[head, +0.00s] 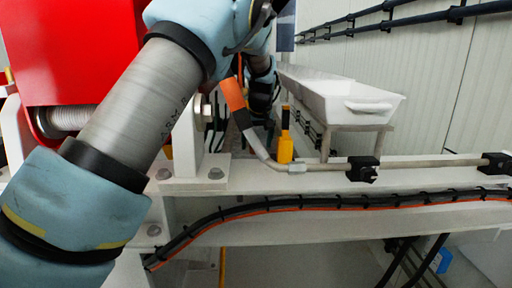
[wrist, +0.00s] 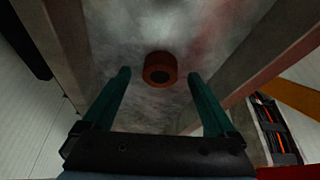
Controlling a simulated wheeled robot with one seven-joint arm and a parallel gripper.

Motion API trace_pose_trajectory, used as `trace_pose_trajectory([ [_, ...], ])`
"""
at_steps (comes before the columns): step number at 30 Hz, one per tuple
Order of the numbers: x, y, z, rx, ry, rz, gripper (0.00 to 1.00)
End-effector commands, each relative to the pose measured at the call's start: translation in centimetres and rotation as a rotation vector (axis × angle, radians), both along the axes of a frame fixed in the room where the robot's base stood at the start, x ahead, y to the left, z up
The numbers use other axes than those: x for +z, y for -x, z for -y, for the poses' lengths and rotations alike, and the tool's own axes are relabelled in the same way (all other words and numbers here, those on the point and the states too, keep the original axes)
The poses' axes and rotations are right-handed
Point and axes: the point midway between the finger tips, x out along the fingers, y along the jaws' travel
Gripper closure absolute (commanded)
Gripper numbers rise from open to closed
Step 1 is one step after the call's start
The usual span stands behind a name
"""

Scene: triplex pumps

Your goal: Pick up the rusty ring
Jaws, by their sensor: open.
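The rusty ring (wrist: 160,69) shows in the wrist view as a small orange-brown ring with a dark hole. It lies against a worn grey metal surface (wrist: 185,35). My gripper (wrist: 157,75) is open, with its two green fingers apart. In the picture the ring appears between the fingertips, touching neither finger; I cannot tell how far beyond them it is. In the head view I do not make out the ring, and my arm covers much of the middle and left.
In the head view, a white trough (head: 345,98) stands on a frame at the back right. A metal pipe (head: 330,167), black cables (head: 300,200) and a red housing (head: 75,50) surround the white beams. In the wrist view, beams flank the grey surface.

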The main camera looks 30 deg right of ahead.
Motion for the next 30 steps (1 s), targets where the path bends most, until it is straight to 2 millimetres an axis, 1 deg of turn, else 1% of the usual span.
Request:
trace_pose_trajectory([
  [4,-0.88,-0.41,0.06,0.0,0.0,0.001,0.08],
  [10,-0.95,-0.4,0.08,0.0,0.0,0.001,0.08],
  [30,-0.91,-0.38,0.08,0.0,0.0,0.001,0.84],
])
